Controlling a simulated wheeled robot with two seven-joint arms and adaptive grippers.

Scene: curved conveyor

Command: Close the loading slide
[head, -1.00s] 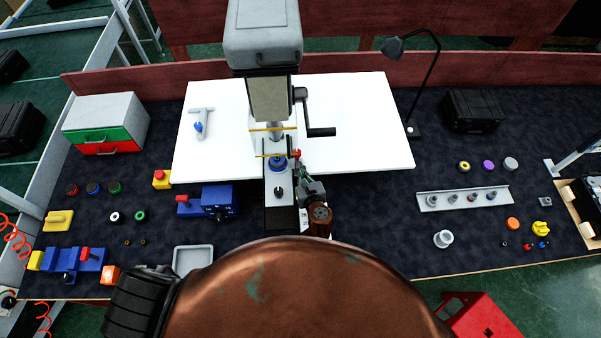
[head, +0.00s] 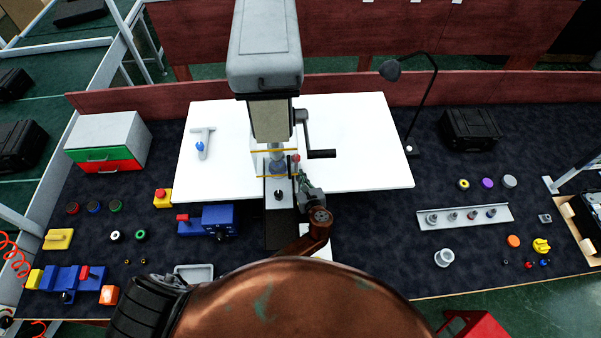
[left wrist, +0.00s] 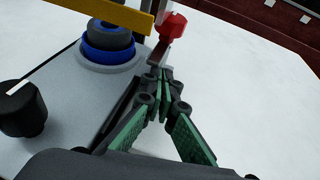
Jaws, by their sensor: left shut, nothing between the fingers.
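The loading slide (head: 270,186) is a light grey plate with a black knob (head: 278,195), under the grey press (head: 264,60) in the head view. A blue and grey round part (head: 278,168) sits at its far end, beneath the press head. The plate (left wrist: 75,103), knob (left wrist: 22,115) and round part (left wrist: 107,47) also show in the left wrist view. My left gripper (head: 302,178) is shut and empty at the slide's right side. In the left wrist view its fingertips (left wrist: 161,76) are close below a red-headed pin (left wrist: 172,25); contact is unclear. My right gripper is out of view.
A black crank handle (head: 320,154) sticks out right of the press. A blue control box (head: 207,221) stands to the left. A white sheet (head: 365,150) lies under the press. A grey rack (head: 463,216) and a black lamp (head: 425,90) stand to the right.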

